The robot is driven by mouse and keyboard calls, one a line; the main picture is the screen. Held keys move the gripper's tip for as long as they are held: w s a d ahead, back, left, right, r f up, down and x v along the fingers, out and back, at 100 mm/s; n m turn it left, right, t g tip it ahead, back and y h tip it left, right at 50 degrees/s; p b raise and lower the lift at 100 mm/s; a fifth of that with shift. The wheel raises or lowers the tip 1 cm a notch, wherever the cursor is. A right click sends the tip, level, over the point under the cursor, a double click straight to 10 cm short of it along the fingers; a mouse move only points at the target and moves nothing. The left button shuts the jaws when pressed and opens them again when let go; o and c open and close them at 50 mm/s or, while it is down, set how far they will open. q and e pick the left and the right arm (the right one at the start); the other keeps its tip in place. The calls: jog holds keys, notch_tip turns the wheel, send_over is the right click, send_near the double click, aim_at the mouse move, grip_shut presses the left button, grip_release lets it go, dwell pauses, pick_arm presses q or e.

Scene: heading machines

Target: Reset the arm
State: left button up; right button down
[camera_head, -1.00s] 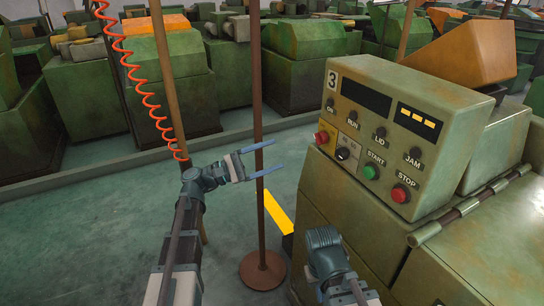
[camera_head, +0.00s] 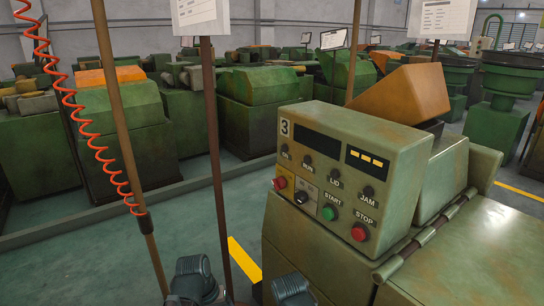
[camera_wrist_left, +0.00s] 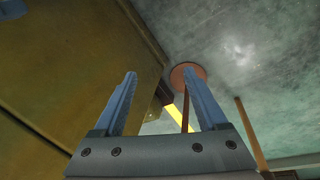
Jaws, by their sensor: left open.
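My left gripper (camera_wrist_left: 160,76) shows in the left wrist view with its two blue fingers apart and nothing between them. In the head view only a dark joint of my left arm (camera_head: 194,282) shows at the bottom edge, and the gripper is out of the picture. A joint of my right arm (camera_head: 292,290) shows at the bottom, right of it. My right gripper is in neither view.
A green control box (camera_head: 345,172) numbered 3 stands close on the right. A thin post (camera_head: 214,150) and a pole (camera_head: 125,150) with an orange coiled hose (camera_head: 85,125) stand at left. The post's round base (camera_wrist_left: 188,72) shows beyond the left fingers.

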pick_arm(q)
jog(key=s+d+m+g+y, duration=0.1)
jog(key=s+d+m+y, duration=0.35)
jog(key=s+d, duration=0.35)
notch_tip(320, 180, up, 14)
jog(key=h+p, duration=0.1)
jog(key=p, duration=1.3)
jog(key=shift+w+f+m, duration=0.15)
jog(key=shift+w+m, duration=0.1)
jog(key=shift+m, duration=0.1)
